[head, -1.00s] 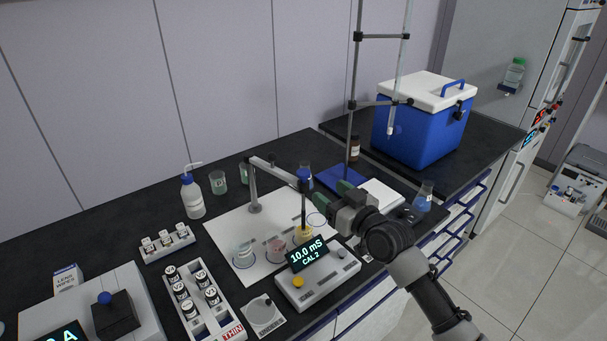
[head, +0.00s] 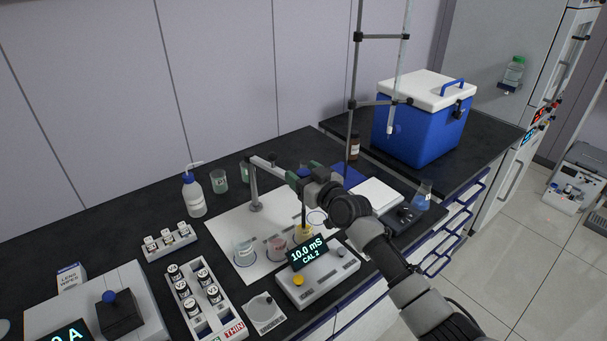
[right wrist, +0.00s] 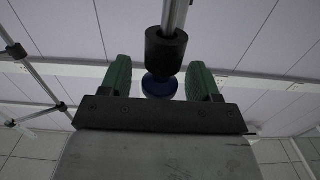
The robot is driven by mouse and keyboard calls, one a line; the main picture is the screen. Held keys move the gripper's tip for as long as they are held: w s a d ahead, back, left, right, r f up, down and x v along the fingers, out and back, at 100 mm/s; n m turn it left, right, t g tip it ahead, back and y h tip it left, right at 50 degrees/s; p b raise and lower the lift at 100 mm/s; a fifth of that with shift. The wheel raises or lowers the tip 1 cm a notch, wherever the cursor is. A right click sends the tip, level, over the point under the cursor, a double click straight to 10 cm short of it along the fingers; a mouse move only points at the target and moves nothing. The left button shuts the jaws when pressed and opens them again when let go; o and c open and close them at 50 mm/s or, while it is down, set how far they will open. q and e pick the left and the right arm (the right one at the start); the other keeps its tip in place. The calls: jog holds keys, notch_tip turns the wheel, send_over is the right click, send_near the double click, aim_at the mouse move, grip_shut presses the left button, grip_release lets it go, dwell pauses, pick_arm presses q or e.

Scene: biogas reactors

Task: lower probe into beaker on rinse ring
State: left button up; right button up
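The probe (head: 304,214) is a dark upright rod with a blue cap (right wrist: 158,86), hanging from a grey stand arm (head: 266,163). Its lower end is at the beaker with yellow liquid (head: 303,235); the tip's depth cannot be told. A beaker with pink liquid (head: 277,249) and a pale bluish beaker (head: 243,252) stand to its left on the white mat (head: 224,229). An empty ring mark (head: 317,217) shows behind. My right gripper (right wrist: 160,78) is open, its green fingers either side of the blue cap with gaps. My left gripper is out of view.
The meter (head: 318,275), reading 10.0 mS CAL 2, stands in front of the beakers. A vial rack (head: 226,318) and a wash bottle (head: 193,194) are to the left. A flask (head: 422,195) and a blue cooler (head: 420,130) are to the right.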

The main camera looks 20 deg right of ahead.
grip_shut()
notch_tip(320, 180, up, 8)
jog(key=p, duration=0.5)
jog(key=shift+f, duration=0.15)
jog(key=shift+r+p, duration=0.3)
jog(key=shift+p, duration=0.1)
jog(key=shift+r, duration=0.15)
jog(key=shift+c, duration=1.4)
grip_release()
jog(key=o, duration=0.3)
jog(key=shift+f, duration=0.2)
